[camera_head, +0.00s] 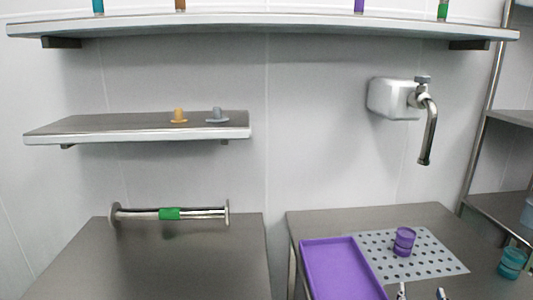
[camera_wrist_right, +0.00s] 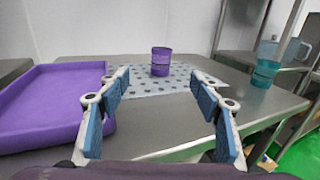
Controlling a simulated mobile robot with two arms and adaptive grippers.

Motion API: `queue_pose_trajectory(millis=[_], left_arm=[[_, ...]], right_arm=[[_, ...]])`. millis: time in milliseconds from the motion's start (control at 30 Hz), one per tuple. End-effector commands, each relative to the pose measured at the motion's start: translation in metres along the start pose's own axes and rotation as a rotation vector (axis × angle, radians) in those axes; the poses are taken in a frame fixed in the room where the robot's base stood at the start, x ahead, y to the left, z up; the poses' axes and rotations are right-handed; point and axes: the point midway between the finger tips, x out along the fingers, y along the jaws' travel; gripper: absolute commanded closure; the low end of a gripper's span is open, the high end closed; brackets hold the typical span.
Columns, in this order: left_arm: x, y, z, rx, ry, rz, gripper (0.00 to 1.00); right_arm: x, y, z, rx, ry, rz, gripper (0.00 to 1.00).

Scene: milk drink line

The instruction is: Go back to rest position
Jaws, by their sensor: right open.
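My right gripper (camera_head: 421,293) shows only by its fingertips at the bottom edge of the head view, in front of the right table. In the right wrist view my right gripper (camera_wrist_right: 160,85) is open, its blue-padded fingers wide apart with nothing between them. A purple cup (camera_head: 404,242) stands upright on the perforated grey plate (camera_head: 440,266). In the wrist view the purple cup (camera_wrist_right: 161,62) stands beyond the fingertips, apart from them. My left gripper is not in view.
A purple tray (camera_head: 340,270) lies left of the plate. A teal vessel (camera_head: 512,263) stands at the right table's right side. A tap (camera_head: 428,130) juts from the wall above. A bar with a green band (camera_head: 169,214) is over the left table (camera_head: 200,265), which is otherwise bare.

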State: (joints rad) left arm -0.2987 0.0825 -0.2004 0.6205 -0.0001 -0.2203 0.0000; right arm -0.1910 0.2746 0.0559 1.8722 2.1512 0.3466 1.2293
Motion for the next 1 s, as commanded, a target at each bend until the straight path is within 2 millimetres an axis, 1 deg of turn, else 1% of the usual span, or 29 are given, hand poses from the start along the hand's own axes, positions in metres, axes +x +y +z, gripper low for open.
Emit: queue_pose_trajectory(millis=[33,233,367,467,567,667,700,767,800,833,900,967,1000], left_arm=[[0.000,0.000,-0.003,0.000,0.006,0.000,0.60],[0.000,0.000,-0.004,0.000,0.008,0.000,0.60],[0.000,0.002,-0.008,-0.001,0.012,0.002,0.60],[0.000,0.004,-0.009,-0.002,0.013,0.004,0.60],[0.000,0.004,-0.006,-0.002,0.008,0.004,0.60],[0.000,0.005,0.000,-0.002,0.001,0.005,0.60],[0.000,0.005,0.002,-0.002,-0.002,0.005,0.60],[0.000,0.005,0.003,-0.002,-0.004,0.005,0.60],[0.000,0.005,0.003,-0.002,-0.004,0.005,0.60],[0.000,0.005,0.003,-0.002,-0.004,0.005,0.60],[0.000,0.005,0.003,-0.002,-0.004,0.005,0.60],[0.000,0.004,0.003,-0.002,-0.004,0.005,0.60],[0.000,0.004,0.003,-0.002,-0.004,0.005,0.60]], right_arm=[[-0.003,0.008,0.006,-0.035,-0.019,0.025,0.41],[-0.014,0.040,0.024,-0.194,-0.092,0.121,0.41],[-0.027,0.068,0.036,-0.332,-0.154,0.201,0.41],[-0.041,0.092,0.045,-0.460,-0.210,0.270,0.41],[-0.059,0.122,0.050,-0.613,-0.274,0.354,0.41],[-0.086,0.159,0.050,-0.816,-0.359,0.464,0.41],[-0.100,0.175,0.047,-0.917,-0.399,0.516,0.41],[-0.124,0.199,0.039,-1.083,-0.463,0.601,0.41],[-0.140,0.213,0.031,-1.196,-0.505,0.658,0.41],[-0.152,0.222,0.024,-1.279,-0.534,0.702,0.41],[-0.179,0.238,0.004,-1.471,-0.598,0.804,0.41],[-0.201,0.245,-0.016,-1.633,-0.647,0.893,0.41],[-0.215,0.247,-0.030,-1.741,-0.676,0.954,0.41]])
